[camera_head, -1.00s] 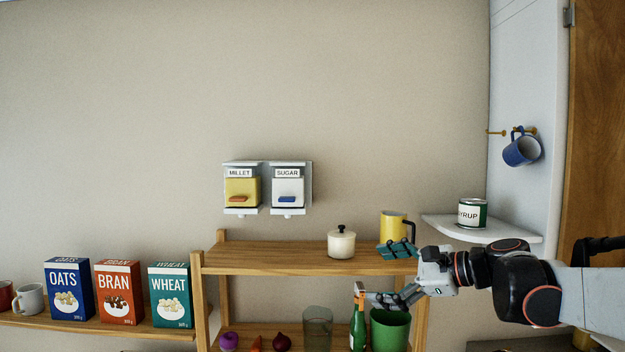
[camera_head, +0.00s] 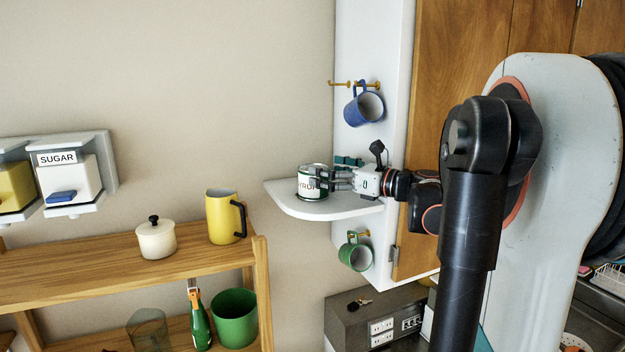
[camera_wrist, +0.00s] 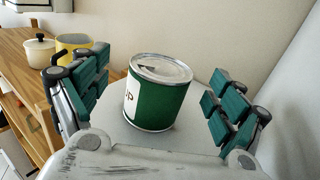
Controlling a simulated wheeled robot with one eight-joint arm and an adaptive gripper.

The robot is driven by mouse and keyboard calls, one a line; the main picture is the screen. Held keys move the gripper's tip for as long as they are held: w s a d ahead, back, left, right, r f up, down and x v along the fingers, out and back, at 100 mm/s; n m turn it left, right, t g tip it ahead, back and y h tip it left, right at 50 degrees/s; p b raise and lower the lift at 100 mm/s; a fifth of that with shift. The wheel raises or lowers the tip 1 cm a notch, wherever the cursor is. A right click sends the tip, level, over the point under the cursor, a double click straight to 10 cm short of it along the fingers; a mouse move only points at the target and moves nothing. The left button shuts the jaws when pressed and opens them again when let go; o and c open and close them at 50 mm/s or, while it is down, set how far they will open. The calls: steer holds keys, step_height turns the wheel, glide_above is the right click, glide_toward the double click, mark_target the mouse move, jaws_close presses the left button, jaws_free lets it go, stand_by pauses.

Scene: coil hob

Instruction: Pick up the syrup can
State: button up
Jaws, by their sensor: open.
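The syrup can (camera_head: 308,183), green with a white label and a silver lid, stands upright on a small white corner shelf (camera_head: 300,209). My gripper (camera_head: 325,178) is at the can's right side in the head view, its fingers partly covering the label. In the wrist view the can (camera_wrist: 163,100) stands between the two open finger sets of my gripper (camera_wrist: 160,95), with a visible gap on each side. The fingers are not closed on it.
A blue mug (camera_head: 364,107) hangs above the shelf and a green mug (camera_head: 355,253) hangs below it. A wooden rack (camera_head: 110,272) at left holds a cream pot (camera_head: 156,240) and a yellow pitcher (camera_head: 224,217). A white panel (camera_head: 368,40) stands behind the shelf.

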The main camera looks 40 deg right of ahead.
mark_target(301, 166)
steer(key=x, duration=0.2)
steer(key=p+x, duration=0.1)
steer(key=x, duration=0.2)
steer(key=shift+d+f, duration=0.1)
steer(key=shift+f, duration=0.15)
steer(key=shift+d, duration=0.1)
steer(key=c, duration=1.6)
